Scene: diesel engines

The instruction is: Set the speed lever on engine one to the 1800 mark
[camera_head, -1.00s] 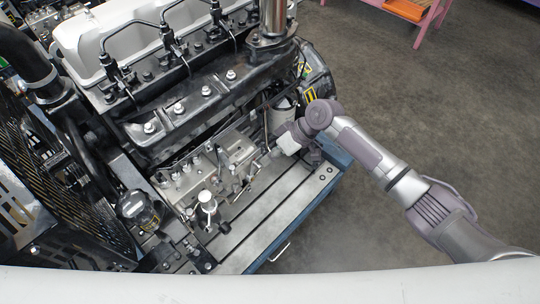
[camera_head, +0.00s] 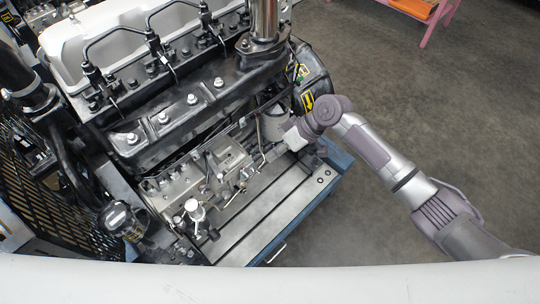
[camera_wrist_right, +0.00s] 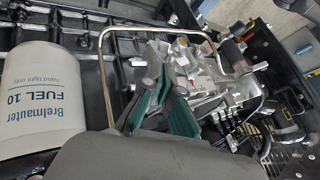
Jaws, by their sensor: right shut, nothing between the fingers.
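Engine one (camera_head: 165,115) is the large diesel engine filling the left of the head view, with a silver-grey injection pump block (camera_head: 205,165) low on its near side. The pump and its small linkages also show in the wrist view (camera_wrist_right: 195,75). I cannot tell which small part is the speed lever, and no 1800 mark is readable. My right gripper (camera_wrist_right: 160,78) is shut and empty beside the pump, its green-padded fingers pointing toward it. In the head view its fingers are small against the pump and hard to make out. My left gripper is not in view.
A white fuel filter (camera_wrist_right: 45,85) stands left in the wrist view. A bent metal pipe (camera_wrist_right: 103,75) runs close to the fingers. A flat metal ledge (camera_head: 265,215) lies in front of the pump. A pink stand (camera_head: 437,22) is far right; the floor between is clear.

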